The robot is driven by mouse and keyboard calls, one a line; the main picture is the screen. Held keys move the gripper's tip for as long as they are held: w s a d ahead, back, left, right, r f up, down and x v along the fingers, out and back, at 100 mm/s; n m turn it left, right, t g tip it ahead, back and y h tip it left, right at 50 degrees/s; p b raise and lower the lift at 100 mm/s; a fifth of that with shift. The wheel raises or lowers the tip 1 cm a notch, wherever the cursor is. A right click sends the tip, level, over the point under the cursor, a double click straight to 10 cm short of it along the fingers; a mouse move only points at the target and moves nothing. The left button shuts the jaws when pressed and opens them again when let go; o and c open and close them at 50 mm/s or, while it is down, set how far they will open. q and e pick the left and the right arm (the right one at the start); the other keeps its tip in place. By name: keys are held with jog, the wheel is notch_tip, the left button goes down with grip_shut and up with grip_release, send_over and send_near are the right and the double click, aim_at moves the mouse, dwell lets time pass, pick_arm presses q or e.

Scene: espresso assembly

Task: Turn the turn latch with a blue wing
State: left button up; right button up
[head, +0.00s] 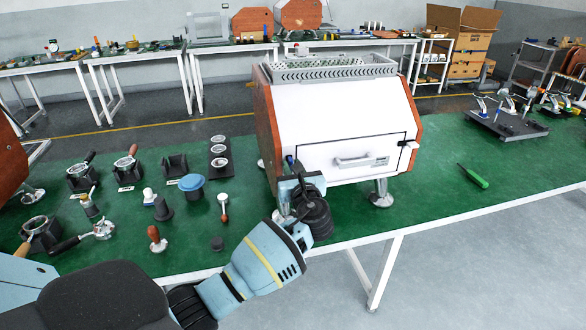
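The espresso machine (335,120) stands on the green bench top, with a white front and reddish-brown side panels. A panel with a grey handle (360,161) is set in its front. A small blue piece (291,160), which looks like the blue wing of the turn latch, shows at the panel's left edge. My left gripper (297,178) is right at this spot, at the machine's lower left front. Its fingers and wrist hide most of the latch. I cannot tell whether the fingers touch or grip the wing. My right gripper is not in view.
A black latch (409,144) sits at the panel's upper right. A green screwdriver (474,177) lies on the bench to the right. A blue-topped container (191,186), a small brush-like tool (223,206) and several portafilters stand to the left. The bench right of the machine is mostly clear.

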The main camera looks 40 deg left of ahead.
pick_arm(q)
grip_shut()
jog(key=shift+n, duration=0.3)
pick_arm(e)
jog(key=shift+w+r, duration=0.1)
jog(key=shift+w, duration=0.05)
pick_arm(q)
jog(key=shift+n+b, duration=1.95)
jog(key=shift+n, duration=6.65)
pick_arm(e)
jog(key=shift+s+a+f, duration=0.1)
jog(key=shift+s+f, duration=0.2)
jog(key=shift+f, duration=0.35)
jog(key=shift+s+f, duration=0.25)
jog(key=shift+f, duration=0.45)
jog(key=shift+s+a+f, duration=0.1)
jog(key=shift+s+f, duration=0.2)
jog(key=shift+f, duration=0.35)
pick_arm(q)
jog(key=shift+d, duration=0.1)
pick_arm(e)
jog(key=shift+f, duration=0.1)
